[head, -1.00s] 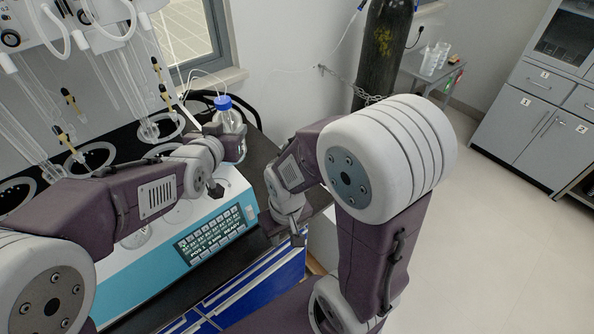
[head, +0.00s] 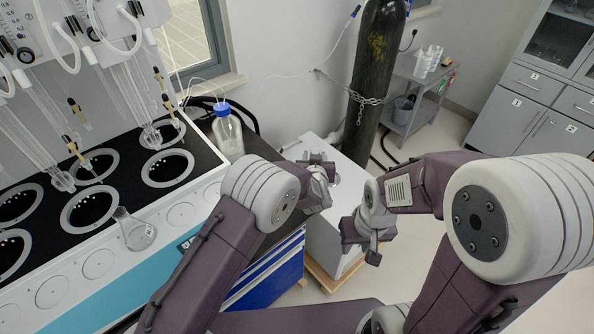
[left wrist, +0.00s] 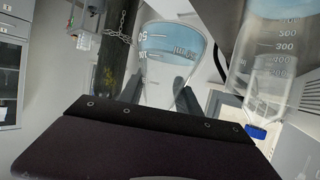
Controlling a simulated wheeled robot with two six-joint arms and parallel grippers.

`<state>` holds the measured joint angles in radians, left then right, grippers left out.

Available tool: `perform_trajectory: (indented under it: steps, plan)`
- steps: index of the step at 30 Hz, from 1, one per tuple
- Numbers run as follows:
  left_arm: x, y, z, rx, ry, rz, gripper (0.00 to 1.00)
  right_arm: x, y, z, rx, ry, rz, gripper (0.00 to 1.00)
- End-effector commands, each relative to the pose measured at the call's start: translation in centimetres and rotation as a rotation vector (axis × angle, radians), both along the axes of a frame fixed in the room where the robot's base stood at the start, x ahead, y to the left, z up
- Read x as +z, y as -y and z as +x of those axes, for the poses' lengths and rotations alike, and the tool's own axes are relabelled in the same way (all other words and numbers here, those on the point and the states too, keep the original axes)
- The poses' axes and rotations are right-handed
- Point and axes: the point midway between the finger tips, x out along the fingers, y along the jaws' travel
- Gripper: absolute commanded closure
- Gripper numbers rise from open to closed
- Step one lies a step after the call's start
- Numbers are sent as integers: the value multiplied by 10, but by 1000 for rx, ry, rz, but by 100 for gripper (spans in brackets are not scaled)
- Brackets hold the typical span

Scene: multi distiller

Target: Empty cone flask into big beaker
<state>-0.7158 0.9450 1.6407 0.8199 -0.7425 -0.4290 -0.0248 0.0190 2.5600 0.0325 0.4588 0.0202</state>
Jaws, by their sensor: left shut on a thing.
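In the left wrist view my left gripper is shut on a clear, graduated cone flask (left wrist: 171,62) holding pale blue liquid. That view is upside down, with the flask's wide end toward the top of the picture. In the head view my left gripper (head: 322,170) is over the white cabinet, and its flask is hard to make out there. My right gripper (head: 361,248) is empty and open, to the right of and nearer than the left one. Another clear cone flask (head: 137,232) stands on the distiller's front edge.
The distiller (head: 115,203) with round heating wells fills the left. A blue-capped bottle (head: 228,134) stands at its right end and also shows in the left wrist view (left wrist: 268,75). A chained gas cylinder (head: 371,80) stands behind the white cabinet (head: 335,235). The floor at right is open.

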Motion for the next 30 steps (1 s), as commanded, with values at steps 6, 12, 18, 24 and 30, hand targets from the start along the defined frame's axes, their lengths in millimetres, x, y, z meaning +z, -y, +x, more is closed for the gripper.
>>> perform_trajectory:
  steps: [6,12,18,24,30]
  plan:
    - [-10,-8,1,35,1,-1,100,2,0,0,0,0,0,65]
    - [-10,-8,1,34,2,-5,100,0,0,0,0,0,0,65]
    - [-8,-10,1,35,9,-48,100,-13,0,0,0,0,0,65]
    - [0,-14,1,35,21,-137,100,-37,0,0,0,0,0,65]
    - [12,-18,0,34,33,-237,100,-61,0,0,0,0,0,65]
